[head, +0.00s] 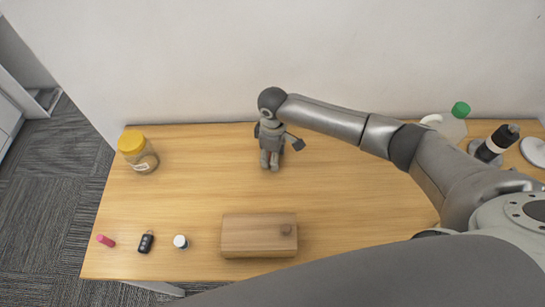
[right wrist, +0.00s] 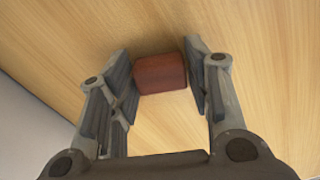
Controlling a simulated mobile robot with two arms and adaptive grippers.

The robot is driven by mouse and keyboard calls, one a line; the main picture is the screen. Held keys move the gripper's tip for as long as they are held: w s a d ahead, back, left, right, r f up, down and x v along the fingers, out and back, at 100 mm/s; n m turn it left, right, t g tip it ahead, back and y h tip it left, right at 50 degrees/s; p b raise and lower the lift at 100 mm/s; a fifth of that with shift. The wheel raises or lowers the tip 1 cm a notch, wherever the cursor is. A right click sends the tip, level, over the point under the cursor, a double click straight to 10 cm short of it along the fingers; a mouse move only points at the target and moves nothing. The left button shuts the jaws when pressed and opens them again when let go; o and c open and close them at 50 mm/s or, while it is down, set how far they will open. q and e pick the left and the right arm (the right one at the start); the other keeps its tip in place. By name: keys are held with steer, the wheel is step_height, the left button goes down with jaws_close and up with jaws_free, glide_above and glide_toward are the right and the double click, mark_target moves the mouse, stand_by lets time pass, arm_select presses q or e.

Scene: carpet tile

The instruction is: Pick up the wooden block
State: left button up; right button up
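The wooden block (right wrist: 161,74) is small and reddish brown and rests on the table in the right wrist view. My right gripper (right wrist: 160,75) is open, with one finger on each side of the block. I cannot tell whether either finger touches it. In the head view my right gripper (head: 270,161) points down at the back middle of the table, and no block can be made out there. My left gripper is not in view.
On the table (head: 180,200), a yellow-lidded jar (head: 144,160) stands at back left. A pink item (head: 105,240), black key fob (head: 146,242), white-capped item (head: 181,242) and wooden box (head: 258,236) line the front. A green-capped bottle (head: 451,125) and black bottle (head: 494,145) stand right.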

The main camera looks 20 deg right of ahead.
steer(key=shift+c, duration=1.3)
